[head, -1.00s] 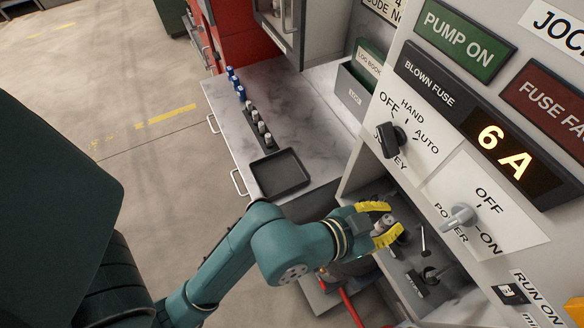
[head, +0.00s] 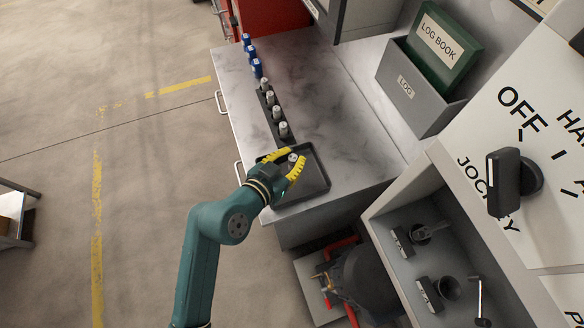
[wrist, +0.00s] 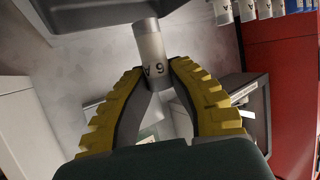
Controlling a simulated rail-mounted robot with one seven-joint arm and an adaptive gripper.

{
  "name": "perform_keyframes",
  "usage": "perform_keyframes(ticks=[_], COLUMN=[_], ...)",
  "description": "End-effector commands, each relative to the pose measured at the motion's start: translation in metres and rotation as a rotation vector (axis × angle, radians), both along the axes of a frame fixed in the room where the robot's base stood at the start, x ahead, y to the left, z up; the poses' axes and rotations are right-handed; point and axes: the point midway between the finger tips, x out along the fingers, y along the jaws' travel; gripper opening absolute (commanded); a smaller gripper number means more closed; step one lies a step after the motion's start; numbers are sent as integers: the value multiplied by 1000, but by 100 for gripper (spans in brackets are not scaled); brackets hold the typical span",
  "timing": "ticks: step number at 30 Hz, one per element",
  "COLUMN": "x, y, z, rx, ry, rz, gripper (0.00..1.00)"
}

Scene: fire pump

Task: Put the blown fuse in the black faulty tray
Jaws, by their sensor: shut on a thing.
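My gripper (head: 289,168), with yellow fingers, is shut on a pale cylindrical fuse (head: 293,158). In the wrist view, the fuse (wrist: 151,50) stands out between the fingertips and shows "6 A" lettering. In the head view, the gripper and fuse are over the black tray (head: 316,176) on the marble-look counter. I cannot tell the height of the fuse above the tray floor. The tray's left side is partly hidden by the gripper and arm. The tray edge also shows in the wrist view (wrist: 95,17).
A dark rack (head: 276,118) of grey-white fuses stands just behind the tray, with several blue fuses (head: 252,57) beyond it. The log book holder (head: 421,90) is at the right. The counter's middle (head: 330,90) is clear. The open panel compartment (head: 440,255) is at lower right.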

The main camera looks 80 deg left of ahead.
Motion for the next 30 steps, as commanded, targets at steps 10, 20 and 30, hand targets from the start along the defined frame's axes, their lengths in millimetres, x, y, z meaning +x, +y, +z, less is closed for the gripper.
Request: perform_keyframes(ticks=[10,20,30], x=[0,0,0], y=[0,0,0], z=[-52,-54,-53], rx=[2,1,1], ry=[-1,0,0], rz=[1,0,0], gripper=[0,23,42])
